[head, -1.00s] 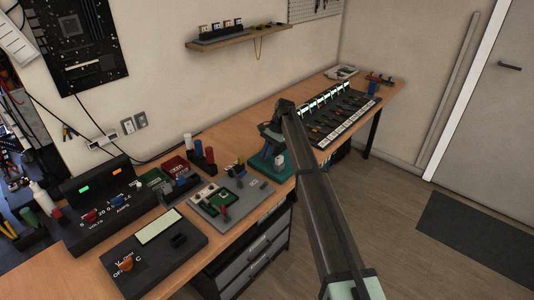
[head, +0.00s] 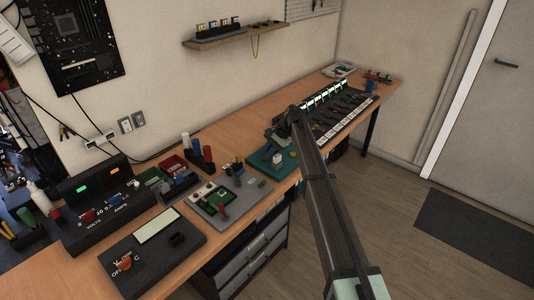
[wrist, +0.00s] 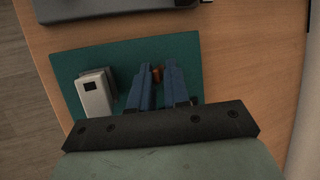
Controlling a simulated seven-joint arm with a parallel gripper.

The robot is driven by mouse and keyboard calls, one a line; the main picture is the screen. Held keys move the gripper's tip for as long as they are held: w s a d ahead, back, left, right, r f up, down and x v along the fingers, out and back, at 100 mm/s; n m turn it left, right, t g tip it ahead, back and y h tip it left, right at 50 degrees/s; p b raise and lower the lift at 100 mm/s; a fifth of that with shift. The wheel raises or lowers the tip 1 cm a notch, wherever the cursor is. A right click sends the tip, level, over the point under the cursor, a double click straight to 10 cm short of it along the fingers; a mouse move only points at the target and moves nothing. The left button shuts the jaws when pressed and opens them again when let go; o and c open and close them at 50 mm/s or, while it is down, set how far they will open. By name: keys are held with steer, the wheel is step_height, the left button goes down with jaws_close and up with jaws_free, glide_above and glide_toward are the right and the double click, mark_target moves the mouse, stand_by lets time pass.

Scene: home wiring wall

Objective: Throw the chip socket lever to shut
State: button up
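A grey board (head: 232,213) on the bench carries a green circuit part and a small red-handled lever (head: 223,209), which may be the chip socket lever. I cannot make out its exact angle. My gripper is above the teal mat (head: 258,164), to the right of that board. In the wrist view its two blue fingers (wrist: 158,84) point down at the teal mat (wrist: 75,60) with a narrow gap between them. A small orange-red thing (wrist: 157,75) shows in the gap; I cannot tell that it is touched.
A white block (wrist: 95,95) stands on the mat left of the fingers. A dark grey edge (wrist: 110,8) lies beyond the mat. A meter box (head: 150,255), a power supply (head: 100,222) and a rack of switches (head: 340,115) stand along the bench. Bare wood lies right of the mat.

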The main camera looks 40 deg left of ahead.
steer(key=o, duration=0.3)
steer(key=v, duration=1.4)
steer(key=shift+f, duration=0.1)
stand_by(0.7)
